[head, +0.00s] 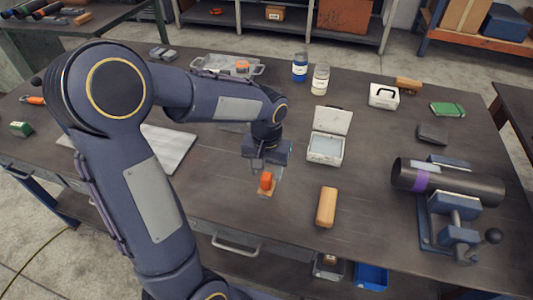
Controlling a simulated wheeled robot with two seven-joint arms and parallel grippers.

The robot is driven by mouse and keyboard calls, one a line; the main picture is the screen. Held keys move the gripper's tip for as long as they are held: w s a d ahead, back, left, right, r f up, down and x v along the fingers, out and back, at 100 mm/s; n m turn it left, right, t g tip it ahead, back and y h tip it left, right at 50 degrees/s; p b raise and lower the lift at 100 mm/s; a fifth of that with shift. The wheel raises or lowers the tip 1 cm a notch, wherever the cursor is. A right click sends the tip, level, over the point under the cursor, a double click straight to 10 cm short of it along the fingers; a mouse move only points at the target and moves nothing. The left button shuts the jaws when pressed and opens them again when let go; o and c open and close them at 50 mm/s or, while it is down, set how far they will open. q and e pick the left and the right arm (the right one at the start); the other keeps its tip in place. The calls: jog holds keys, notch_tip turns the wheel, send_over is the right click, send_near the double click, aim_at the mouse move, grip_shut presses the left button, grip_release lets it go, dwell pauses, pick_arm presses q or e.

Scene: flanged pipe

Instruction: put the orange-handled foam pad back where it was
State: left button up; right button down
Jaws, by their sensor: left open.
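The orange-handled foam pad (266,184) sits on the workbench near its front edge, orange handle up, with a tan base. My left gripper (267,168) is just above and behind it, pointing down. Its jaws are open, and the handle is just in front of the fingertips in the picture; I cannot tell whether they touch it. My right gripper is not in view.
A white open box (326,149) stands right of the gripper, and a wooden block (326,207) lies right of the pad. A dark pipe with a purple band (465,184) rests in a blue vise (437,228) at right. Two bottles (300,67) stand behind. The bench between pad and block is clear.

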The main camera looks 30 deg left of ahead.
pick_arm(q)
notch_tip(320, 180, up, 7)
jog(key=shift+r, duration=0.1)
jog(key=s+d+t+h, duration=0.2)
jog(key=s, duration=0.6)
jog(key=s+d+m+t+h, duration=0.1)
jog(key=s+d+t, duration=0.1)
jog(key=s, duration=0.7)
jog(key=shift+r+t+h, duration=0.35)
jog(key=shift+t+h, duration=0.05)
jog(key=shift+t, duration=0.4)
